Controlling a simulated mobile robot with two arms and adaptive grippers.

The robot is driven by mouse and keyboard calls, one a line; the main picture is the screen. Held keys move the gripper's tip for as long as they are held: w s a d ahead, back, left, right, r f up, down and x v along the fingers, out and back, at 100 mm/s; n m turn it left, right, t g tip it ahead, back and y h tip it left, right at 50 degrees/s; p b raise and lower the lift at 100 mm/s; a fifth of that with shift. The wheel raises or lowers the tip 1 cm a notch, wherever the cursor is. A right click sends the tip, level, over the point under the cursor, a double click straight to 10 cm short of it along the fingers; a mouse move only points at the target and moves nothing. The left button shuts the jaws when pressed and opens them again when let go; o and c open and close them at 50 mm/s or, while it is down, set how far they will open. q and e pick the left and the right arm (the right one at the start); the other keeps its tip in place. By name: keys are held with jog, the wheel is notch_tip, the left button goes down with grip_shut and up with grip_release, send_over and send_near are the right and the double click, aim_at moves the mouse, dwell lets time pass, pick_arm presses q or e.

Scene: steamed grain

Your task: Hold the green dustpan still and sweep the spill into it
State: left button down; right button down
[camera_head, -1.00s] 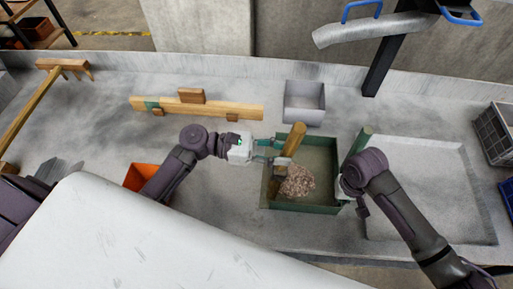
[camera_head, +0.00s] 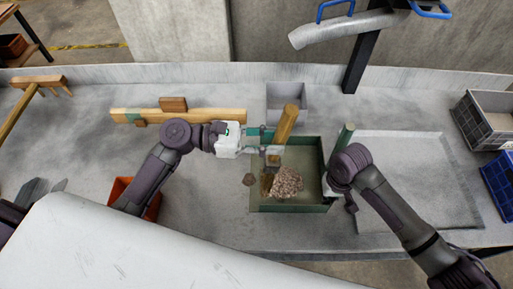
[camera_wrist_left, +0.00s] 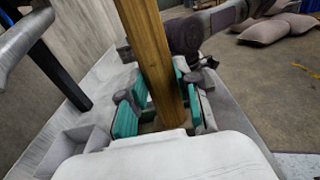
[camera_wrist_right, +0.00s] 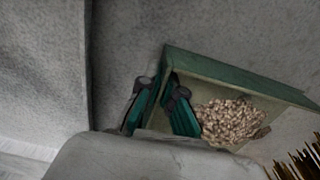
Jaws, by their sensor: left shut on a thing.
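The green dustpan (camera_head: 322,160) lies on the grey worktop, and a heap of brown grain (camera_head: 287,182) rests in it. The heap also shows in the right wrist view (camera_wrist_right: 228,120). My left gripper (camera_head: 268,142) is shut on the wooden handle (camera_head: 289,120) of a brush, which also rises between its teal fingers in the left wrist view (camera_wrist_left: 155,60). The brush's bristles (camera_head: 267,184) are at the heap's left side. A small brown clump (camera_head: 249,180) is near the pan's left edge. My right gripper (camera_wrist_right: 160,110) has its fingers closely around the pan's side wall.
A grey bin (camera_head: 286,98) stands behind the pan. An orange bin (camera_head: 122,190) is at the left and a wooden rack (camera_head: 215,115) lies behind my left arm. Grey (camera_head: 490,118) and blue (camera_head: 498,172) crates stand at the right. A shallow tray area (camera_head: 420,160) is clear.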

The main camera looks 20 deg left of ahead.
dwell(0.4)
jog(key=c, duration=1.2)
grip_release()
jog(key=shift+c, duration=0.2)
notch_tip(320, 180, up, 12)
